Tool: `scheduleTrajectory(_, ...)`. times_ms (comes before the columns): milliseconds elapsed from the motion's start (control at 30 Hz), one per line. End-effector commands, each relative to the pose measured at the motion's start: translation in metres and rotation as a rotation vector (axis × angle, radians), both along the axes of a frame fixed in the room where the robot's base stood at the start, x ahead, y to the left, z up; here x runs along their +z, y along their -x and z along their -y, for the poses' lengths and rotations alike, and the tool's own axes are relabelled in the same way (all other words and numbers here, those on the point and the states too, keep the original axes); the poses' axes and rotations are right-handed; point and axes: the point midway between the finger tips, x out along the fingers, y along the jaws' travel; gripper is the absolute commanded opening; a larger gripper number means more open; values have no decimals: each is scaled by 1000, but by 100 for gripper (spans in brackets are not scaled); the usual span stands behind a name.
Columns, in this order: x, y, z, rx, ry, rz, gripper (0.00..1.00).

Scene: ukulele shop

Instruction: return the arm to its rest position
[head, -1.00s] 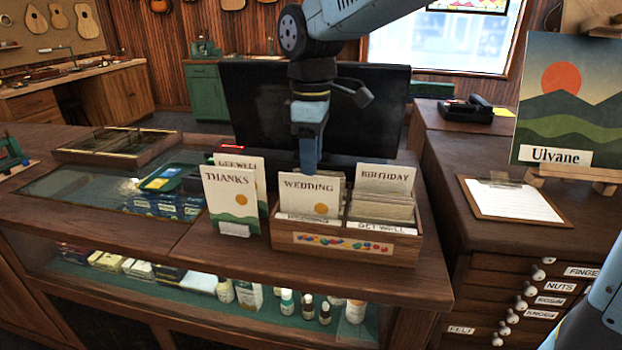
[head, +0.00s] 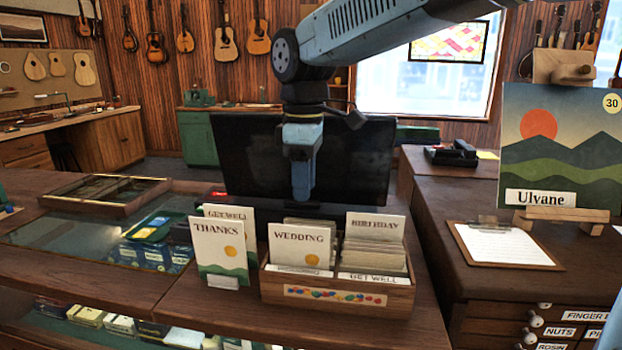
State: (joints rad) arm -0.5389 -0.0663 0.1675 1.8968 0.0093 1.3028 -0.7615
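My gripper (head: 302,190) hangs pointing down from my blue-grey arm, in the middle of the head view. It is in front of the dark monitor (head: 350,165) and above the wooden card box (head: 338,293), clear of the cards. It is seen edge-on, so I cannot tell whether the fingers are open or shut. No held object shows at its tip. The box holds a Wedding card (head: 300,247), a Birthday card (head: 375,227) and others.
A telephone (head: 455,154) is behind. A wooden tray (head: 105,192) lies on the glass counter at left. Open air surrounds the gripper above the counter.

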Motion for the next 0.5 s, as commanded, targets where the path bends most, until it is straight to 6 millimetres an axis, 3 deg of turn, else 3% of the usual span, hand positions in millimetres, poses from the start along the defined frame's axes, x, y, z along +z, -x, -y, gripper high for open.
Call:
scheduleTrajectory(267,6,5,88,-338,-59,100,39)
scheduleTrajectory(500,0,28,171,-703,-137,199,39)
